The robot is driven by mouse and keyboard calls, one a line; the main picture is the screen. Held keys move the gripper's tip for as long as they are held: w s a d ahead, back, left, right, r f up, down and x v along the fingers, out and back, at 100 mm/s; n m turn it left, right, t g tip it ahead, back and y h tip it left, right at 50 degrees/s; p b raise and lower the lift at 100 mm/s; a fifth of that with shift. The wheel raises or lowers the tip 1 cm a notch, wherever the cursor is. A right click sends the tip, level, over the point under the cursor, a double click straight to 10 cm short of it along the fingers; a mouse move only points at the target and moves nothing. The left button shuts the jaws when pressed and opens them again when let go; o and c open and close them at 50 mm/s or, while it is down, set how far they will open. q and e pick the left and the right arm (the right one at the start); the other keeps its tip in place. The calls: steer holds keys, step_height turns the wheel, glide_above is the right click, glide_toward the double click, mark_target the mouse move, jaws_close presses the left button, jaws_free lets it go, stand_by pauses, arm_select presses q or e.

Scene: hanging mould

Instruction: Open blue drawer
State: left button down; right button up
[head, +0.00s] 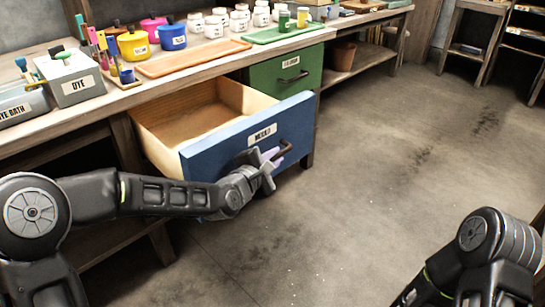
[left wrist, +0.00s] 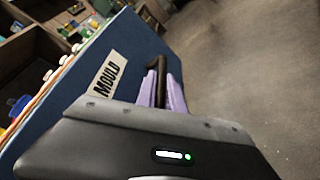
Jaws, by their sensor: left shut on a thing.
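The blue drawer (head: 222,150) is pulled well out from under the workbench, and its light wooden inside shows empty in the part I can see. The left wrist view shows the fingers on both sides of the handle (left wrist: 153,82). My right arm shows at the lower right of the head view; its gripper is out of view.
A green drawer (head: 285,72) is shut beside the blue one. The workbench top (head: 190,62) holds paint pots, jars, trays and a grey DYE box (head: 72,80). The concrete floor (head: 370,180) to the right is clear. A terracotta pot (head: 344,56) stands on the lower shelf.

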arm_select(q)
steer(key=c, duration=1.5)
jaws_free()
steer(key=shift+o, duration=0.2)
steer(key=p+v, duration=0.2)
steer(key=v, duration=0.5)
steer(key=shift+s+a, duration=0.15)
steer(key=shift+s, duration=0.2)
steer(key=shift+r, duration=0.1)
